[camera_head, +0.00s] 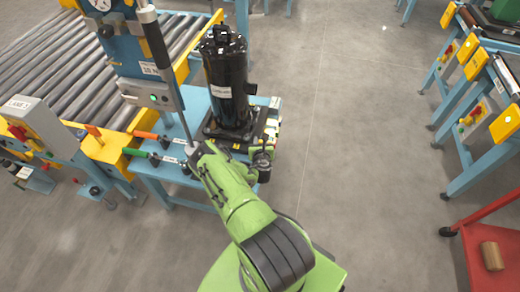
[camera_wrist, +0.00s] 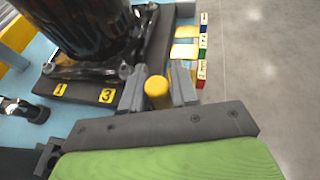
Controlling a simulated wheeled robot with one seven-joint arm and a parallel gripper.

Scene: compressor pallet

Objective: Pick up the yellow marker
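The yellow marker (camera_wrist: 157,92) stands upright between the two fingers of my gripper (camera_wrist: 158,86) in the wrist view, its round top facing the camera. The fingers are close together, one on each side of it, and appear to touch it. In the head view my gripper (camera_head: 262,160) is at the front right corner of the blue table, beside the black compressor's base. The marker cannot be made out clearly there.
The black compressor (camera_head: 228,82) stands on a dark pallet (camera_wrist: 98,89) with number labels, left of my gripper. Open floor (camera_head: 340,110) lies right.

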